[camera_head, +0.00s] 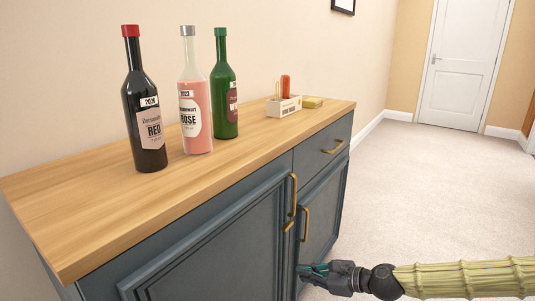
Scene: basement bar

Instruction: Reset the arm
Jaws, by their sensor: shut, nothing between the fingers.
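My gripper (306,270) is at the bottom of the head view, right of centre. It is dark with a little teal at the fingers, and it is shut and empty. My arm comes in from the right edge, nearly level. The fingertips are low in front of the blue-grey cabinet (210,245), close to its lower front near the right door. I cannot tell whether they touch it. The cabinet's doors and drawer look shut.
A dark wine bottle (146,115), a pink rosé bottle (195,105) and a green bottle (225,90) stand upright on the wooden top (80,210). A small box (284,106) stands farther right. Brass handles (304,224) stick out. Carpet (430,190) lies clear on the right.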

